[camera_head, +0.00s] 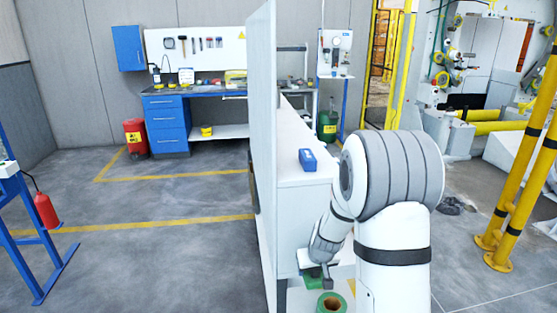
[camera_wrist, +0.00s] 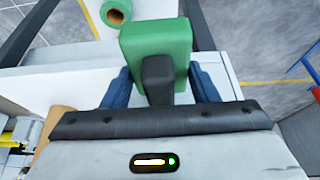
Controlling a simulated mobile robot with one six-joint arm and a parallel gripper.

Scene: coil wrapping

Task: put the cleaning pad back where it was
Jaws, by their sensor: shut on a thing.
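The cleaning pad is a green block (camera_wrist: 152,42) with a dark handle, held out in front of my gripper (camera_wrist: 162,82) in the wrist view. The blue fingers are shut on it, one on each side of the dark handle. In the head view the pad (camera_head: 312,271) shows only in part, as a small green patch beneath my gripper (camera_head: 322,274). It is low beside the white cabinet, near a pale surface. I cannot tell whether the pad touches that surface.
A green roll with a brown core (camera_head: 331,303) stands close by and also shows in the wrist view (camera_wrist: 115,12). A tall white panel (camera_head: 262,150) rises to the left. A blue box (camera_head: 307,160) sits on the white cabinet top (camera_head: 300,178).

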